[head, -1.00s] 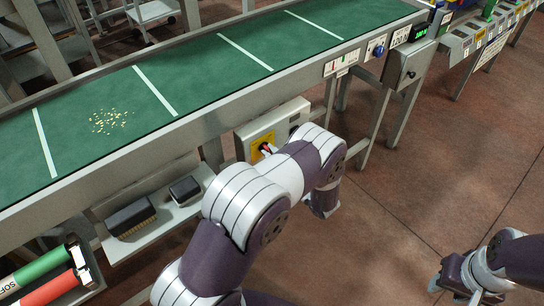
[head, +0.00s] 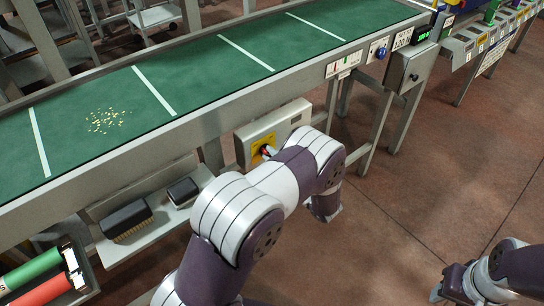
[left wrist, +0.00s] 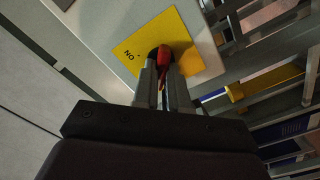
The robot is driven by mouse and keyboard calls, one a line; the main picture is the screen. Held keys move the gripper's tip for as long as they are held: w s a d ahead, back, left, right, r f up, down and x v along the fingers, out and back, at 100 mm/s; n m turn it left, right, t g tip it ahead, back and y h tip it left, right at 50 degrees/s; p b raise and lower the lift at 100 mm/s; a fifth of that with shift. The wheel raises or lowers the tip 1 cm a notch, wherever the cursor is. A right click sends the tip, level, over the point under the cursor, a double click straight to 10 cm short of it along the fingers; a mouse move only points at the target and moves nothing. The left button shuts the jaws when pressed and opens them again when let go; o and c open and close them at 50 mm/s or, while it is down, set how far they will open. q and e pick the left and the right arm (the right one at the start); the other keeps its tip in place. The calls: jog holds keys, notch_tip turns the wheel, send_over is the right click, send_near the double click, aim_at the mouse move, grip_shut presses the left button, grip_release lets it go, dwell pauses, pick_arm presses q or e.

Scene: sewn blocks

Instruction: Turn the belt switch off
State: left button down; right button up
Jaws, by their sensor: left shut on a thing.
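The belt switch is a red handle (left wrist: 163,58) on a yellow plate (left wrist: 190,40), on the face of a pale grey box (head: 288,124) below the conveyor. Lettering on the plate, upside down in the left wrist view, seems to read ON. My left gripper (left wrist: 163,75) is shut on the red handle, with its grey fingers either side of it. In the head view my left arm covers most of the gripper and part of the plate. My right gripper (head: 446,284) is low at the right, apart from everything, its jaws unclear.
The green conveyor belt (head: 195,80) runs above the box, with a patch of small grains (head: 107,120) on it. A control box with a green display (head: 410,68) hangs at its right end. A shelf below holds two dark items. The floor at right is clear.

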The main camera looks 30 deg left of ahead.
pick_arm(q)
jog(key=shift+f, duration=0.1)
jog(key=c, duration=1.2)
grip_release()
jog(key=shift+o, duration=0.2)
jog(key=b+v, duration=0.1)
jog(key=v, duration=1.1)
jog(key=shift+d, duration=0.35)
jog(key=shift+s, duration=0.1)
